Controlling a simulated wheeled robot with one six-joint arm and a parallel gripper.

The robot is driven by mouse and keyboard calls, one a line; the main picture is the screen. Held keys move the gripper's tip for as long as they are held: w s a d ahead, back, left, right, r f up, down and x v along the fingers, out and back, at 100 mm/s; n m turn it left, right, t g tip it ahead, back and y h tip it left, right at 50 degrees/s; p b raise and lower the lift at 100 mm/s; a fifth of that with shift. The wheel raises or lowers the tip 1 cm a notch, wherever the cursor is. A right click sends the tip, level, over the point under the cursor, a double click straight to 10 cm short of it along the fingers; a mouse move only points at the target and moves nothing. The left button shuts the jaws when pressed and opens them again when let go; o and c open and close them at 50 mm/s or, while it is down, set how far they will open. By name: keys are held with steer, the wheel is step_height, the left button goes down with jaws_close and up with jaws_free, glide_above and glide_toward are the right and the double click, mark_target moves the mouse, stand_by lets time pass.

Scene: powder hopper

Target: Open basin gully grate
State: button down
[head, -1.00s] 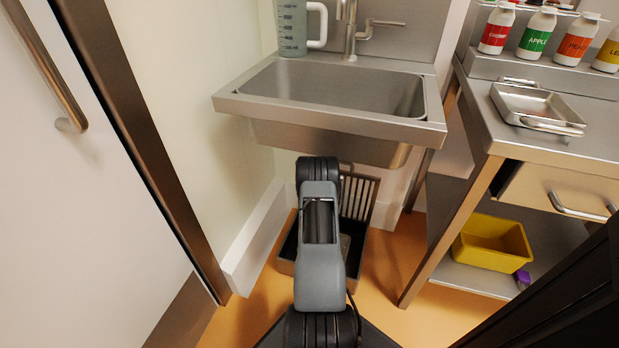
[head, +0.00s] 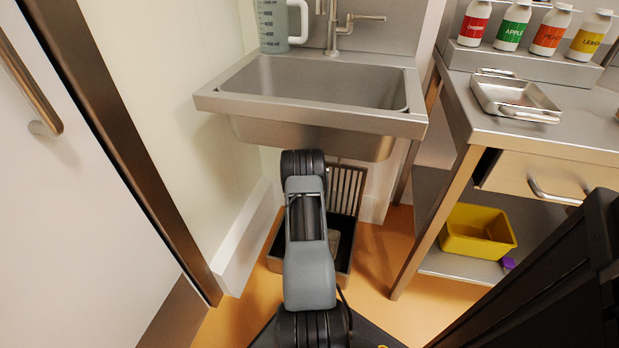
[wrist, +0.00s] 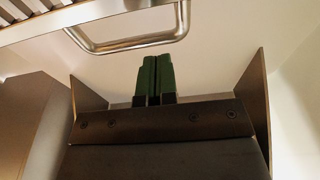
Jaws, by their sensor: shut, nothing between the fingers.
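The gully grate (head: 346,188) is a slatted metal panel standing steeply raised at the back of a dark open gully box (head: 275,264) on the floor under the sink. In the wrist view, part of the grate (wrist: 68,14) shows along the top left edge, with a bent metal handle (wrist: 130,45) below it. My gripper (wrist: 153,60) has its green fingers together and empty, with the tips just below the handle bar; I cannot tell whether they touch it. In the head view my arm hides the gripper and part of the box.
The steel sink (head: 300,120) overhangs the box closely. A white wall and skirting (head: 240,240) are at its left. A steel bench (head: 545,140) with a yellow bin (head: 478,232) on its lower shelf stands at the right. Orange floor is clear between box and bench.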

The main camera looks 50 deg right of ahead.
steer(key=p+v, duration=0.2)
steer(key=v, duration=0.8)
steer(key=shift+s+a+p, duration=0.2)
steer(key=shift+s+p, duration=0.05)
steer(key=shift+p, duration=0.15)
